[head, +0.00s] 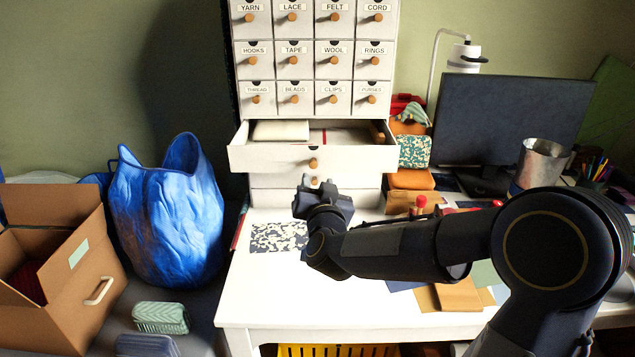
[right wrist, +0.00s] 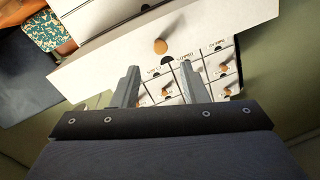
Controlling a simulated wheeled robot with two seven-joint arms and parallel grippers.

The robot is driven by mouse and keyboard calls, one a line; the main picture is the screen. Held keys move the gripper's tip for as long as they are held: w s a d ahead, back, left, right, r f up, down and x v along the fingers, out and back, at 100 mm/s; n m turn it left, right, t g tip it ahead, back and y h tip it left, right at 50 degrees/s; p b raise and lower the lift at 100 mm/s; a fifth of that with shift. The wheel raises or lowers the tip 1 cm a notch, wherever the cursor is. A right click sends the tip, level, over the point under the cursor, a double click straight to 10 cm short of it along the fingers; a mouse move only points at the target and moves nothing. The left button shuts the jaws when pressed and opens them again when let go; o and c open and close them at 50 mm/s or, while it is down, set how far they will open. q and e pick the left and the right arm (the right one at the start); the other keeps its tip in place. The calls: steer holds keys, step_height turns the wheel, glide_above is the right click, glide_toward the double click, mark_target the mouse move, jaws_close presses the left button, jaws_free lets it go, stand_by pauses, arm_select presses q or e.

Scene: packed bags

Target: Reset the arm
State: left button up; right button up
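My right arm (head: 400,250) reaches in from the right across the white table. Its gripper (head: 318,190) is in front of the white drawer cabinet, just below the pulled-out drawer (head: 312,160). In the right wrist view the two fingers of this gripper (right wrist: 160,88) stand apart with nothing between them, and the drawer front with its round wooden knob (right wrist: 160,46) lies beyond them. My left gripper does not show in either view.
The white table (head: 285,295) carries a patterned sheet (head: 279,237), pouches and a monitor (head: 510,115). A metal cup (head: 541,162) stands at the right. A blue bag (head: 165,215) and an open cardboard box (head: 75,275) stand at the left. The table's front left is clear.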

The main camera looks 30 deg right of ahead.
steer(key=shift+r, duration=0.1)
steer(key=s+a+r+n+g+y+p, duration=0.1)
steer(key=s+a+n+g+y+p, duration=0.1)
steer(key=s+a+y+p, duration=0.3)
steer(key=s+r+n+g+y+p, duration=0.15)
steer(key=s+y, duration=0.25)
steer(key=s, duration=0.4)
steer(key=s+a+f+n+g+p, duration=0.1)
steer(key=s+f+g, duration=0.2)
steer(key=s, duration=0.6)
steer(key=s+a+f+n+g+p, duration=0.1)
steer(key=s+f+g, duration=0.2)
steer(key=s, duration=0.7)
steer(key=shift+s+a+g+y+p, duration=0.25)
steer(key=shift+a+g+y+p, duration=0.1)
steer(key=shift+g, duration=0.6)
